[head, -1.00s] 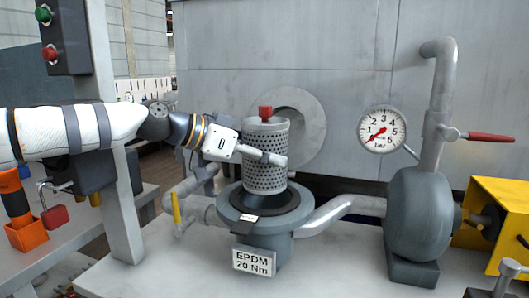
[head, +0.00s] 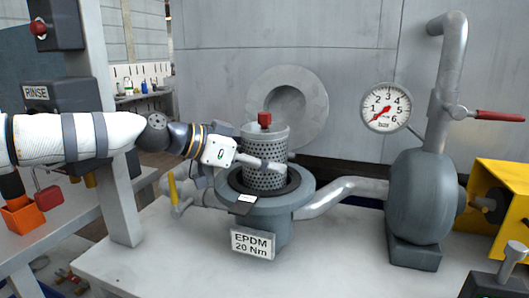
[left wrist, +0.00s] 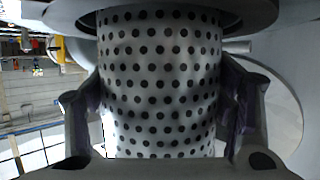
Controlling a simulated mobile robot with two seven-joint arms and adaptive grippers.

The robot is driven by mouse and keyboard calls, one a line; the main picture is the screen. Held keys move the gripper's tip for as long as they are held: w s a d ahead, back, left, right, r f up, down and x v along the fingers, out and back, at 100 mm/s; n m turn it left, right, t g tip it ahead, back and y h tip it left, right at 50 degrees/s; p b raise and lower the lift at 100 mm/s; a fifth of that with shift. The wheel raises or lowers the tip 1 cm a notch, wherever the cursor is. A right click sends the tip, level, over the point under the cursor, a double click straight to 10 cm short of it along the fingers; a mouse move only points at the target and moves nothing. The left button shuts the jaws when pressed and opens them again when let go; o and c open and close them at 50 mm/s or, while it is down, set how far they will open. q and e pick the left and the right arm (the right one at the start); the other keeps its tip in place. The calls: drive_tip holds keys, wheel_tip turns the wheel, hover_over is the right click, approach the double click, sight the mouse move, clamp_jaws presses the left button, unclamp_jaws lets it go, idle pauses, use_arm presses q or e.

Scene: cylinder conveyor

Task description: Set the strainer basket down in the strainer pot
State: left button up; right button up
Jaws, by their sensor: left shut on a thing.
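The strainer basket (head: 265,143) is a grey perforated cylinder with a red knob on top. It stands about upright in the head view, over the opening of the strainer pot (head: 300,193), a blue-grey flanged body with a black ring. The basket's lower end is within the ring's outline; I cannot tell how deep it reaches. My left gripper (head: 262,164) is shut on the basket's side, above the pot rim. In the left wrist view, its fingers flank the basket (left wrist: 160,85), and the dark pot rim (left wrist: 255,14) crosses the top. My right gripper is not in view.
A plate reading EPDM 20 Nm (head: 253,244) hangs on the pot's front. A pipe (head: 340,193) runs right to a grey vessel (head: 420,205) with a gauge (head: 386,107). A yellow-handled valve (head: 173,190) stands left of the pot. The front bench is clear.

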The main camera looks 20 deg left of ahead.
use_arm(q)
drive_tip(key=shift+f+b, duration=0.4)
drive_tip(key=shift+f, duration=1.15)
drive_tip(key=shift+s+f, duration=0.1)
drive_tip(key=shift+f, duration=0.15)
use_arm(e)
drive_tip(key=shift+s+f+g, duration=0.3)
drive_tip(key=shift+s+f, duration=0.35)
